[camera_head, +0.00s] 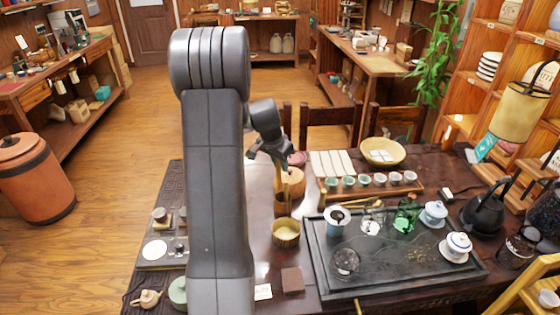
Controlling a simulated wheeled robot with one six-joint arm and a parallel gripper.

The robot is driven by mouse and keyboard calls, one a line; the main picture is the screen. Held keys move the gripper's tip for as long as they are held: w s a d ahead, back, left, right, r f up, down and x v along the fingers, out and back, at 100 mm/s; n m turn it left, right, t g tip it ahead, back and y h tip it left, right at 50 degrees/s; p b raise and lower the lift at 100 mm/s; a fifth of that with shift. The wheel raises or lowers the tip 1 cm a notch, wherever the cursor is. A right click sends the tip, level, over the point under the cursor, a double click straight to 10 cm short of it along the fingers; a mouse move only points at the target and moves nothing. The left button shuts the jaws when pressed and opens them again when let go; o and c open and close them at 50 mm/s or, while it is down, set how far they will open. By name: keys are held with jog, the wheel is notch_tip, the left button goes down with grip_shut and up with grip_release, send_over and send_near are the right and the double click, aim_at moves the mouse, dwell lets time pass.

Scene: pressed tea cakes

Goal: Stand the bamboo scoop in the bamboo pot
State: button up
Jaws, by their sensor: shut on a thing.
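My gripper (279,162) points down over the dark table, just right of my large grey arm link. It is shut on the bamboo scoop (279,180), a thin brown strip that hangs roughly upright below the jaws. The bamboo pot (281,208), a brown upright cylinder, stands directly below. The scoop's lower end appears at the pot's mouth; I cannot tell whether it is inside or in front of or behind the rim.
A round woven bowl (286,234) stands just in front of the pot. A dark tea tray (400,285) with cups and a green glass vessel (406,215) lies to the right. A rack of small cups (363,190) stands behind it. Chairs back the table.

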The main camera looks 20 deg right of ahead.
jog(key=b, duration=0.3)
send_over(280, 189)
jog(key=shift+a+x, duration=0.2)
jog(key=shift+x, duration=0.95)
jog(key=shift+a+x, duration=0.2)
jog(key=shift+x, duration=0.95)
jog(key=shift+a+f+b, duration=0.1)
jog(key=shift+f+b, duration=0.55)
jog(key=shift+f, duration=0.05)
jog(key=shift+w+f+b, duration=0.15)
jog(key=shift+f+b, duration=0.45)
jog(key=shift+f, duration=0.25)
jog(key=shift+f+b, duration=0.85)
jog(key=o, duration=1)
jog(key=shift+r, duration=0.15)
